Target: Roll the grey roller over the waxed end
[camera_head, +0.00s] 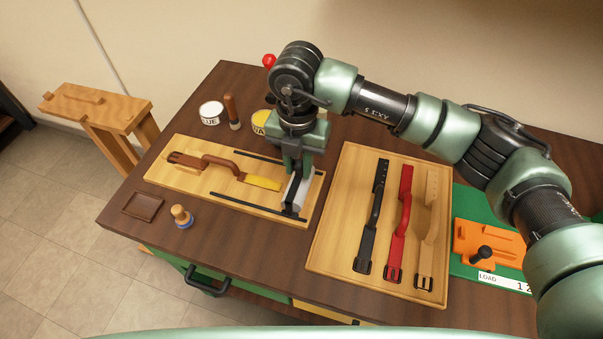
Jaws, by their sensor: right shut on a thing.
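The brown strap (218,161) lies on a light wooden board (172,176) with black rails. Its right end is yellow, the waxed end (261,182). My right gripper (297,178) points down over the right part of the board and is shut on the grey roller (297,195). The roller is just right of the waxed end; I cannot tell if it touches the strap or the board. The gripper hides the roller's upper part. My left gripper is not in view.
A glue tin (211,112), a brown-handled tool (232,111) and a partly hidden wax tin (261,122) stand behind the board. A small brown tray (142,206) and a wooden-knobbed tool (181,216) are in front. Right is a tray (338,220) of straps, then an orange fixture (487,243).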

